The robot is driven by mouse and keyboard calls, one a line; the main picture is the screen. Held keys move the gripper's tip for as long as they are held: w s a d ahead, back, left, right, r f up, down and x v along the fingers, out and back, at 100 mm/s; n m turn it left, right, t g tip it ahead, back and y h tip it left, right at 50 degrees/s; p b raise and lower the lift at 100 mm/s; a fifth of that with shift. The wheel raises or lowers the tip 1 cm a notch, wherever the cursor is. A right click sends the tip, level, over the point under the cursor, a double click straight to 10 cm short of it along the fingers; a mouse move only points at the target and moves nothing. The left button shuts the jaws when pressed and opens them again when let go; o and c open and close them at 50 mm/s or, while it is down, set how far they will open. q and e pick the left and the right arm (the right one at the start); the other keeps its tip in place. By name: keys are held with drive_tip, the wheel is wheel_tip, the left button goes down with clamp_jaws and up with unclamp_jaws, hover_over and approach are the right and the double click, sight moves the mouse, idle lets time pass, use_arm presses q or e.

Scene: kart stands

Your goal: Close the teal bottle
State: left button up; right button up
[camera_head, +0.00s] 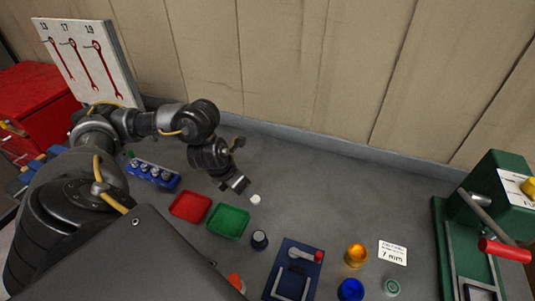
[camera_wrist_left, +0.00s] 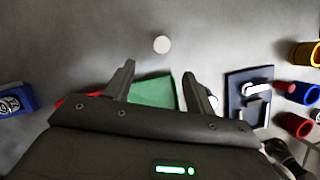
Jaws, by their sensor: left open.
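A small round white piece (camera_head: 255,199), which looks like a cap, lies on the grey bench; it also shows in the left wrist view (camera_wrist_left: 162,44). My left gripper (camera_head: 240,184) is open and empty, just up and left of the white piece. In the left wrist view its two fingers (camera_wrist_left: 160,80) are spread, with the white piece beyond them, not between them. A small round greenish thing with a pale rim (camera_head: 392,287) stands at the bench's front; it may be the teal bottle, but I cannot tell surely. My right gripper is not in view.
A red tray (camera_head: 190,207) and a green tray (camera_head: 228,221) lie near my left gripper. A dark bottle-like piece (camera_head: 259,240), a blue fixture (camera_head: 292,272), a yellow cup (camera_head: 357,255) and a blue cup (camera_head: 350,290) stand in front. A green machine (camera_head: 510,185) is right. The back middle is clear.

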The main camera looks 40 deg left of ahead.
use_arm(q)
drive_tip(key=b, duration=0.2)
approach(254, 199)
drive_tip(key=shift+x, duration=1)
drive_tip(key=shift+w+a+f, duration=0.1)
drive_tip(key=shift+f, duration=0.4)
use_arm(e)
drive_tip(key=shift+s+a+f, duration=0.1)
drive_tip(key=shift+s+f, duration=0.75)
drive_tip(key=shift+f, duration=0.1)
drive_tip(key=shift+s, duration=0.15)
use_arm(q)
drive_tip(key=x, duration=0.5)
drive_tip(key=shift+w+f, duration=0.1)
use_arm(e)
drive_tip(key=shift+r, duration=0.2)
